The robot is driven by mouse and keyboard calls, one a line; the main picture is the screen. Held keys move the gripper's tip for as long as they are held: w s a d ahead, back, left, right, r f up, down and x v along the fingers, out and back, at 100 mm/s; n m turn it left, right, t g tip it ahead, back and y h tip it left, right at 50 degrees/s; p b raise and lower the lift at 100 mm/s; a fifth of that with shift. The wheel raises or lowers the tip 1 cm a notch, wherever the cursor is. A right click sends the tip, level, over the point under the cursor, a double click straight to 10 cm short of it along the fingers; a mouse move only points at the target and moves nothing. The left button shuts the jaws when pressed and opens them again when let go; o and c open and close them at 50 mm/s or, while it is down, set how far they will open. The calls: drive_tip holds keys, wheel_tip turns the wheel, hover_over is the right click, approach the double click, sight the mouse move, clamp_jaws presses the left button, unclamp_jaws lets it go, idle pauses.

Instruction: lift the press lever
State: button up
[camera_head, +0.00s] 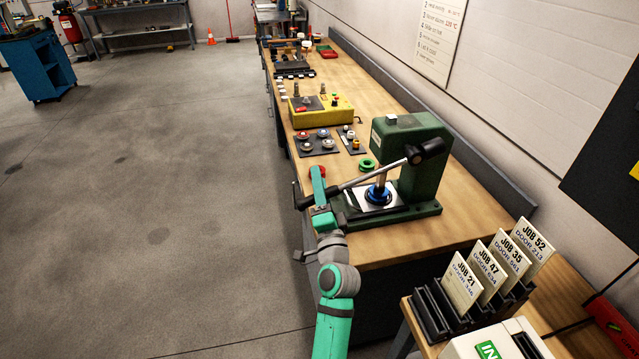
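The green press (412,165) stands on the near part of the workbench. Its lever (362,180) is a steel bar running from a dark hub (428,152) down to the left, low and slightly sloped. Its black handle end (307,201) reaches to the bench's front edge. A steel ram (380,181) stands over a blue ring (378,195) on a bright plate. My teal and grey arm comes up from the bottom, and its far end, my gripper (319,190), overlaps the lever near the handle. The fingers are not clear, and I cannot tell whether they touch it.
A rack with job cards (478,285) stands at the near right. The floor (160,190) left of the bench is clear.

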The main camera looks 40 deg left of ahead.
clamp_jaws()
